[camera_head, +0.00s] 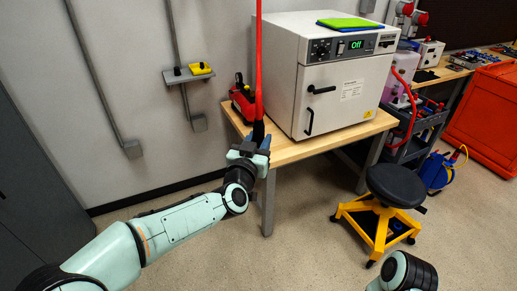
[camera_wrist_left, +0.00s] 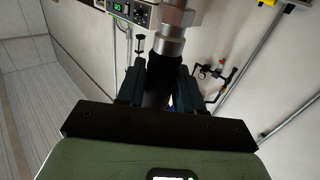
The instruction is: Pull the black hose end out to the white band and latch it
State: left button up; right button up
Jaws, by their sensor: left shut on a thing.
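A red hose (camera_head: 259,60) hangs straight down from above the top edge in the head view, beside the white oven. Its black end (camera_head: 258,131) is in my left gripper (camera_head: 262,145). In the left wrist view the black hose end (camera_wrist_left: 160,85) sits between the two fingers of my left gripper (camera_wrist_left: 160,90), which are shut on it. A silver metal collar (camera_wrist_left: 170,45) lies just beyond the fingers. The fingers and palm hide part of the black end. I cannot make out a white band or a latch. My right gripper is out of view.
The white oven (camera_head: 325,100) stands on a wooden table (camera_head: 350,135), close right of the hose. A red device (camera_head: 242,98) sits at the table's left end. A yellow-framed stool (camera_head: 375,225) stands in front. The floor left of the table is clear.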

pick_arm(q)
jog(key=w+p, duration=0.3)
jog(key=w, duration=0.9)
jog(key=shift+r, duration=0.15)
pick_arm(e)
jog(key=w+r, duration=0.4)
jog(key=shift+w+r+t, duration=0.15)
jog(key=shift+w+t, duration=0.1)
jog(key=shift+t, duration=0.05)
